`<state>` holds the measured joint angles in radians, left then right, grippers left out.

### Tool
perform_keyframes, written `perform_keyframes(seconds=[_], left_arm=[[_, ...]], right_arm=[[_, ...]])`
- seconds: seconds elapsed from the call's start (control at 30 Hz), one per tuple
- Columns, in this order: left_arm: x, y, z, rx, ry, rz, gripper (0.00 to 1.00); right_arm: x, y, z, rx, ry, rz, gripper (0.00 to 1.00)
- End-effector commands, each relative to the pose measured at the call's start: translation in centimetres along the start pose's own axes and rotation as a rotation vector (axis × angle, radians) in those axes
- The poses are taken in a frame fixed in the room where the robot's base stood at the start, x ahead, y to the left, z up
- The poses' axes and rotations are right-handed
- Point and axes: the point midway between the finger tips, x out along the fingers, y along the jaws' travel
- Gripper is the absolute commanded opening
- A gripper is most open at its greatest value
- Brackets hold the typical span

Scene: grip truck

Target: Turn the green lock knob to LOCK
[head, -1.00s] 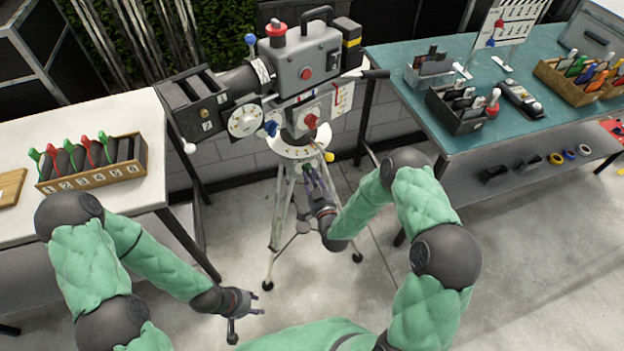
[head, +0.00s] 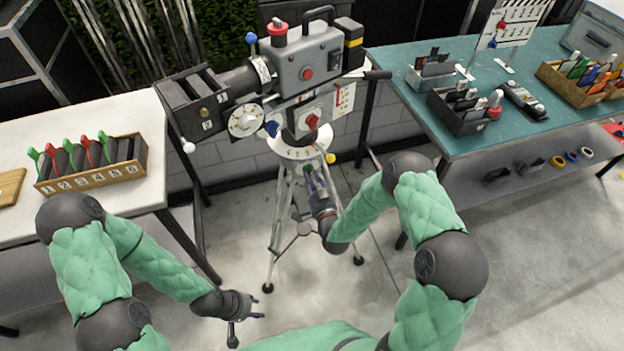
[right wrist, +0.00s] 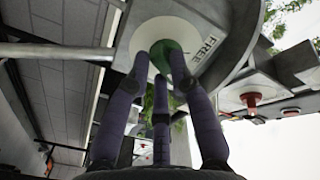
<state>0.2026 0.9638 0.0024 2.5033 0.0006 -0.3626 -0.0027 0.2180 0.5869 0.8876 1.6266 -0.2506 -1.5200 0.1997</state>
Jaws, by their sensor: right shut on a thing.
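The green lock knob (right wrist: 167,58) sits on a pale round disc (right wrist: 150,32) under the camera mount, with the word FREE printed beside it in the right wrist view. My right gripper (right wrist: 166,72) reaches up from below, with its dark fingers closed around the knob. The word LOCK is not readable. In the head view my right gripper (head: 312,180) is just under the tripod head (head: 300,150), and the knob is hidden there. My left gripper (head: 255,305) hangs open and empty over the floor.
A grey film camera (head: 300,65) stands on the tripod (head: 276,230), its legs close to my right forearm. A white table (head: 90,120) with a numbered rack (head: 95,178) is at left. A teal bench (head: 440,140) with tool boxes is at right.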

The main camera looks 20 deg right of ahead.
Motion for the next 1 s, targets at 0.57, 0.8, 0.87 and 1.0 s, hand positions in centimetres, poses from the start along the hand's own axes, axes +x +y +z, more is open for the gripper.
perform_keyframes(seconds=[0.57,0.8,0.87,1.0], left_arm=[[0.0,0.0,0.0,0.000,0.000,0.000,0.40],[0.0,0.0,0.0,0.000,0.000,0.000,0.40],[0.0,0.0,0.0,0.000,0.000,0.000,0.40],[0.0,0.0,0.0,0.000,0.000,0.000,0.40]], right_arm=[[-0.3,0.0,0.0,-0.001,-0.001,0.001,0.46],[-3.8,0.1,0.1,0.000,-0.003,0.003,0.46],[-5.0,0.1,0.0,0.000,-0.002,0.003,0.46],[-7.8,0.1,0.1,0.001,-0.003,0.003,0.46]])
